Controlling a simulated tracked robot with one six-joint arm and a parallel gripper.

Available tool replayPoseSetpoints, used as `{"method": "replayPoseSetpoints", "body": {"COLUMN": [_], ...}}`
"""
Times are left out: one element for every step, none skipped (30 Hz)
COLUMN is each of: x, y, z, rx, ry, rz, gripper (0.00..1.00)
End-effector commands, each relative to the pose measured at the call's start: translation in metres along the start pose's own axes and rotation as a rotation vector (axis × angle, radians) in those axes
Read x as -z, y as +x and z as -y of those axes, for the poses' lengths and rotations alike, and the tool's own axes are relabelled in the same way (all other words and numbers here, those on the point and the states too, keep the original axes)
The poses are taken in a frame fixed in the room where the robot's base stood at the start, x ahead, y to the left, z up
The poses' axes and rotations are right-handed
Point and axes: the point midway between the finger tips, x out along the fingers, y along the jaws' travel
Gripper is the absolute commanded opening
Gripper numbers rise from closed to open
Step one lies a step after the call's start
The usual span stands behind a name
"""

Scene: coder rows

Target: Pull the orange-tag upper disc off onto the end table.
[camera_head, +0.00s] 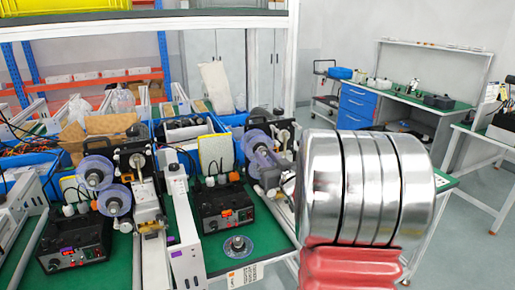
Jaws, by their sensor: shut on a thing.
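My gripper (262,163) is shut on this disc, with the finger contact hard to see. Whether the disc is still on its spindle cannot be told. My large silver and red arm hides the area to the right. A clear disc with a dark hub (238,245) lies flat on the green tabletop (212,258) near the front edge.
Another coder with two purple discs (95,172) stands at the left, with a dark control box (75,245) in front. Blue bins (190,130) stand behind. A blue-drawer workbench (355,105) is far right.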

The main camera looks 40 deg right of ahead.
Motion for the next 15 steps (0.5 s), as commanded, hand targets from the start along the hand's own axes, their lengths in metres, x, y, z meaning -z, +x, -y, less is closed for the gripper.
{"method": "replayPoseSetpoints", "body": {"x": [0.000, 0.000, 0.000, 0.000, 0.000, 0.000, 0.000, 0.000, 0.000, 0.000, 0.000, 0.000, 0.000, 0.000, 0.000], "y": [-0.001, -0.002, -0.003, -0.004, -0.004, -0.006, -0.006, -0.007, -0.008, -0.009, -0.009, -0.010, -0.011, -0.012, -0.013], "z": [0.000, 0.000, 0.000, 0.000, 0.000, 0.000, 0.000, 0.000, 0.000, 0.000, 0.000, 0.000, 0.000, 0.000, 0.000], "rx": [0.000, 0.000, 0.000, 0.000, 0.000, 0.000, 0.000, 0.000, 0.000, 0.000, 0.000, 0.000, 0.000, 0.000, -0.001], "ry": [0.000, 0.000, 0.000, 0.000, 0.000, 0.000, 0.001, 0.001, 0.001, 0.001, 0.001, 0.001, 0.000, 0.000, 0.000], "rz": [-0.001, -0.001, 0.000, 0.000, 0.000, 0.000, 0.000, 0.001, 0.001, 0.001, 0.001, 0.000, 0.000, 0.000, 0.000], "gripper": [0.00, 0.00, 0.00, 0.00, 0.00, 0.00, 0.00, 0.00, 0.00, 0.00, 0.00, 0.00, 0.00, 0.00, 0.00]}}
